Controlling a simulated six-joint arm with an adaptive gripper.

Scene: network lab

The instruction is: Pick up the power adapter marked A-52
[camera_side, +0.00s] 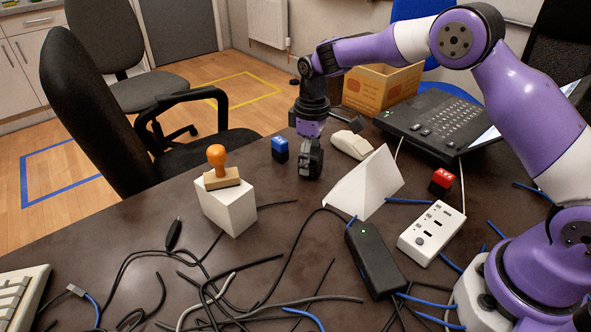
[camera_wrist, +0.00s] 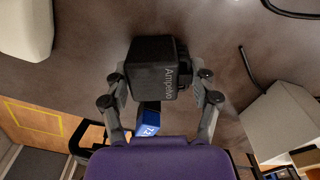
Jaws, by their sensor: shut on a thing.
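A black, boxy power adapter (camera_wrist: 153,68) with "Ampavo" on its side sits between the two fingers of my gripper (camera_wrist: 160,88) in the wrist view. The fingers are closed against its sides. No A-52 mark can be read on it. In the side view my gripper (camera_side: 310,150) points down at the table's far part with the dark adapter (camera_side: 309,166) at its tips. Whether the adapter touches the table is hard to tell.
A blue block (camera_side: 279,149) stands close left of my gripper; a white mouse (camera_side: 351,145) is to the right. A stamp (camera_side: 220,168) rests on a white box (camera_side: 228,208).

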